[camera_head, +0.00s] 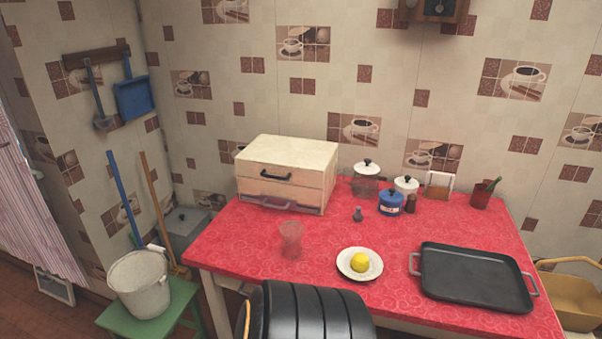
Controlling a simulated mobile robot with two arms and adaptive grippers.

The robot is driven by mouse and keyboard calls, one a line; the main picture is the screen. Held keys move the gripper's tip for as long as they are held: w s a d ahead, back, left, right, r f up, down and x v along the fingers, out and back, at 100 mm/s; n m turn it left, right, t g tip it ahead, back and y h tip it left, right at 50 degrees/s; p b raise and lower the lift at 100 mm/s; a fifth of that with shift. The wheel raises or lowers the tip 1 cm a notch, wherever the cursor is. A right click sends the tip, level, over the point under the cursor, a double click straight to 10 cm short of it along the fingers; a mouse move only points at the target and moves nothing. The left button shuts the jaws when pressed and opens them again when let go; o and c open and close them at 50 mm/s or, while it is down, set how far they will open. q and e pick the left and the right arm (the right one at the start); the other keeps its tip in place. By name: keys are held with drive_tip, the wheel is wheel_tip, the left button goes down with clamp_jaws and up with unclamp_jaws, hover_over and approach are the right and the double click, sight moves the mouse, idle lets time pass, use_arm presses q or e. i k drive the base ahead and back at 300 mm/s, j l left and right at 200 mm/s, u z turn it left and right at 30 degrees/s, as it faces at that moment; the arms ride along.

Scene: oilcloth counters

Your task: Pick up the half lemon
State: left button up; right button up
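A small yellow lemon (360,263), rounded on top, sits on a white plate (343,266) near the front middle of the red table. I cannot tell from here whether it is a half, as any cut face is not visible. Neither of my grippers is in view. Nothing touches the lemon except the plate.
A black griddle pan (474,278) lies right of the plate. A clear glass (291,240) stands to its left. A wooden drawer box (286,174), a blue pot (390,203) and jars stand behind.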

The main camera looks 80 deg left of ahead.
sight(359, 262)
drive_tip(key=u, duration=2.75)
drive_tip(key=j, duration=0.1)
